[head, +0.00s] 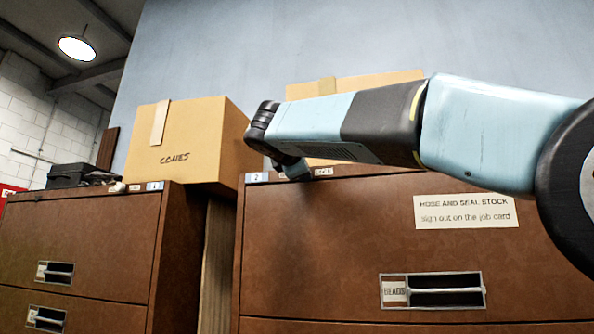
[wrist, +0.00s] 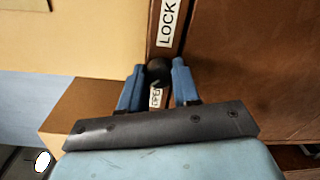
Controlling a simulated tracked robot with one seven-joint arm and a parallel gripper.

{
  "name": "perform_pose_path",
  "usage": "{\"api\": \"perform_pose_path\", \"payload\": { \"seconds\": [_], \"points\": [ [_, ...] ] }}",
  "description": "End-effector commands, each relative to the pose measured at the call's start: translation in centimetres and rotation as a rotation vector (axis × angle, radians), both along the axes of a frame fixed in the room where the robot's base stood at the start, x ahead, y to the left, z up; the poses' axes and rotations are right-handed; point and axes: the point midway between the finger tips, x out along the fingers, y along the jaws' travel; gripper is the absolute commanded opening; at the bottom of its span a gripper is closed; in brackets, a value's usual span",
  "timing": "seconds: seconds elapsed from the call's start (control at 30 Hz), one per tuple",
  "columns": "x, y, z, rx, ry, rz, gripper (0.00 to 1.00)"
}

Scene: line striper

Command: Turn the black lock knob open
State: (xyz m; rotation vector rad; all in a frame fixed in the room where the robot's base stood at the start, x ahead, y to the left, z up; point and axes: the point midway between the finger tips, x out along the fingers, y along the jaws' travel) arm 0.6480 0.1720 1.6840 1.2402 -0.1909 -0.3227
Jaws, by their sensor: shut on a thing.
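The black lock knob (wrist: 158,72) shows in the wrist view between the two blue fingers of my gripper (wrist: 157,85). The fingers are shut on it. A white label reading "LOCK" (wrist: 168,22) is on the brown cabinet strip above the knob. A second white label (wrist: 155,98), partly hidden, sits below the knob between the fingers. In the head view my arm reaches left to the top edge of the right brown cabinet (head: 350,235). The knob is hidden there behind my wrist, and which way it is turned I cannot tell.
A cardboard box marked "CONES" (head: 190,140) stands on top, left of my wrist. Another cardboard box (head: 350,85) stands behind my arm. A second brown cabinet (head: 90,240) is at left, with a black case (head: 75,175) on it.

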Motion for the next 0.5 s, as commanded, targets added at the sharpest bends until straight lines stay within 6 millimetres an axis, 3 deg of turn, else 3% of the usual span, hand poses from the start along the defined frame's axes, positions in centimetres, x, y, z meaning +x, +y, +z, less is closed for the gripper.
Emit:
{"api": "perform_pose_path", "payload": {
  "seconds": [0.4,0.43,0.5],
  "points": [
    [0.29,0.16,-0.58,-0.008,0.014,0.001,0.01],
    [0.29,0.16,-0.58,-0.008,0.014,0.001,0.32],
    [0.29,0.15,-0.54,-0.007,0.013,0.001,0.39]
  ]
}}
